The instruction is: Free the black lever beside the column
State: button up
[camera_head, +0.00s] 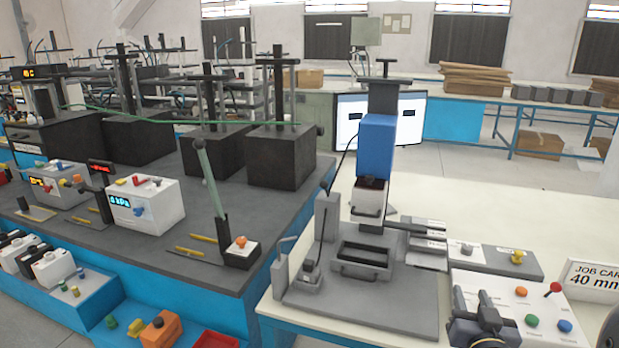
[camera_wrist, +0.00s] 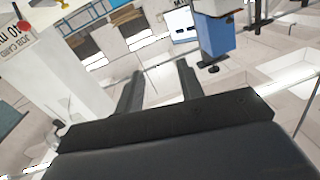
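A press with a blue head (camera_head: 376,145) stands on a grey base plate (camera_head: 400,310) on the cream bench; its blue part also shows in the wrist view (camera_wrist: 215,38). A dark bar (camera_head: 412,227) juts right from the column, above stacked label plates. I cannot tell for sure which of these is the black lever. My gripper (camera_head: 473,302) is at the bottom right, right of the press. Its two fingers (camera_wrist: 158,88) are apart, with nothing seen between them.
A white button box (camera_head: 538,300) and a job card (camera_head: 598,281) reading 40 mm lie close to my gripper. A grey box (camera_head: 487,262) with knobs is behind. An open-topped tray (camera_head: 362,270) sits in front of the column. A dark-topped bench (camera_head: 265,222) carries black blocks at left.

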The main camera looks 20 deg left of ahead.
aim_at(324, 184)
jog(key=i+j+u, duration=0.3)
jog(key=i+j, duration=0.95)
